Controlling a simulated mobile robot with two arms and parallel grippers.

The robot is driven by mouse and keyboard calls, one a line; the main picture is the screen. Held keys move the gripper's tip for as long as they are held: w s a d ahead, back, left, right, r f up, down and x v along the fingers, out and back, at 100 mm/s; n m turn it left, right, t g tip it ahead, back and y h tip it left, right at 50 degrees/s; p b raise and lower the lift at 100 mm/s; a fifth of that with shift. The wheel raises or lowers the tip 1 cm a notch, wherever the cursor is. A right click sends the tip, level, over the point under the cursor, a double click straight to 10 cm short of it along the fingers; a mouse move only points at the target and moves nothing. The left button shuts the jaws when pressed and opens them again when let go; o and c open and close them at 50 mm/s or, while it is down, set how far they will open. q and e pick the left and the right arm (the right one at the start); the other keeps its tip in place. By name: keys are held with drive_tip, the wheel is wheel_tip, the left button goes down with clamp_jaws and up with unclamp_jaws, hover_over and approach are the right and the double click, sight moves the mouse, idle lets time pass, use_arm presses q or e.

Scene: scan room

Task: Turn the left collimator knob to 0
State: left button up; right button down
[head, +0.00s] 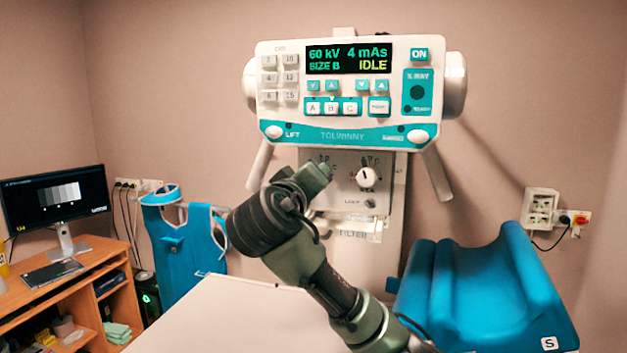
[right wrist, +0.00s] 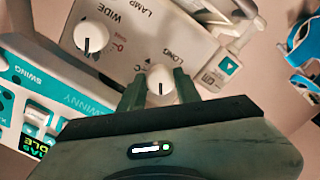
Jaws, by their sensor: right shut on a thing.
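In the head view my right gripper (head: 322,168) is at the left side of the collimator panel (head: 347,160), over the left knob, which it hides there. In the right wrist view the left knob (right wrist: 161,76) is white with a black pointer line, and my right gripper (right wrist: 160,88) has its two green fingers on either side of it, shut on it. The knob's scale is mostly covered, so I cannot tell its reading. The right knob (head: 367,178) is white with a near-upright black line; it also shows in the right wrist view (right wrist: 91,37). My left gripper is out of view.
The control console (head: 360,90), reading 60 kV, 4 mAs, IDLE, is just above the panel. A pale table (head: 230,315) lies below. A blue cushion (head: 480,290) stands at right, a blue apron (head: 180,240) and a desk (head: 80,290) at left.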

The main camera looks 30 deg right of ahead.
drive_tip(key=shift+r+n+p, duration=0.15)
drive_tip(key=shift+n+p, duration=2.45)
drive_tip(key=shift+n, duration=2.5)
drive_tip(key=c, duration=1)
unclamp_jaws()
drive_tip(key=shift+a, duration=0.15)
